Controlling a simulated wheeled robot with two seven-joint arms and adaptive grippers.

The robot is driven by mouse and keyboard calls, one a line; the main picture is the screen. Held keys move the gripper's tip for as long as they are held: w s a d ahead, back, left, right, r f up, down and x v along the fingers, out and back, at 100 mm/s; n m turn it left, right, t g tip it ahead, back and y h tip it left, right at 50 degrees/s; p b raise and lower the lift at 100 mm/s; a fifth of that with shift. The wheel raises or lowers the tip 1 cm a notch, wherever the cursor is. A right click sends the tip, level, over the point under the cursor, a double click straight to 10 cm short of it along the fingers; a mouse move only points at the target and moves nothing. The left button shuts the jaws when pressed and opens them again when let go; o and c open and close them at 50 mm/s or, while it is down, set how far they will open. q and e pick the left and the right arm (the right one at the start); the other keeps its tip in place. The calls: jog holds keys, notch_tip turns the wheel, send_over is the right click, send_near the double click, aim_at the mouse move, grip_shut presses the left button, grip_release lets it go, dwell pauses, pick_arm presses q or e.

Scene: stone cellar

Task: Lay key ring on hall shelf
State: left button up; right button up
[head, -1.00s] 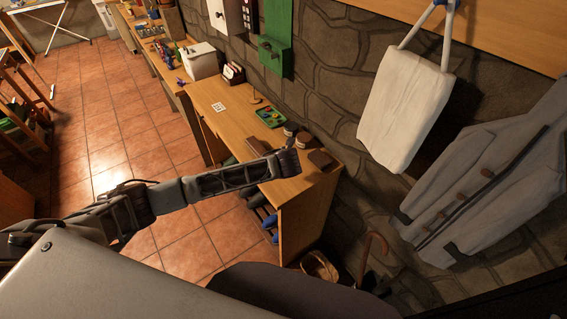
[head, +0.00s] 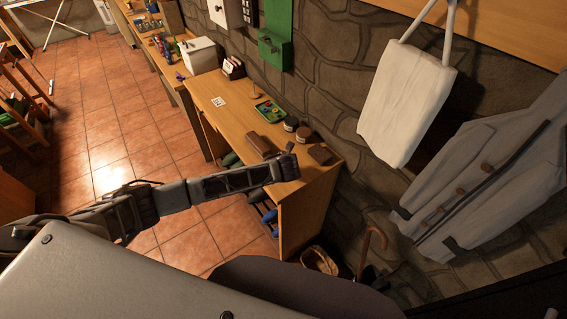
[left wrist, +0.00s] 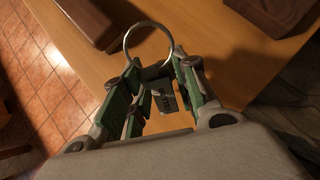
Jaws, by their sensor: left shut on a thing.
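The key ring (left wrist: 128,44) is a thin metal loop with a dark tag (left wrist: 164,97) below it. My left gripper (left wrist: 152,88) is shut on it in the left wrist view, with the loop standing out beyond the fingertips. In the head view, my left gripper (head: 286,166) is over the near end of the wooden hall shelf (head: 232,121); the key ring cannot be made out there. The bare shelf top (left wrist: 215,68) lies below the key ring in the left wrist view. The gap between them is hard to judge. My right gripper is not in view.
Two brown blocks (head: 263,146) (head: 321,154) lie on either side of my left gripper. A white bag (head: 405,105) and grey coat (head: 480,175) hang at right.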

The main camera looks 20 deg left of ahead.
pick_arm(q)
jog(key=shift+f, duration=1.1)
jog(key=o, duration=0.9)
jog(key=shift+o, duration=0.2)
jog(key=shift+s+r, duration=0.1)
jog(key=v, duration=1.1)
jog(key=shift+s+r, duration=0.15)
jog(key=shift+r, duration=0.1)
jog(key=shift+d, duration=0.15)
dwell(0.6)
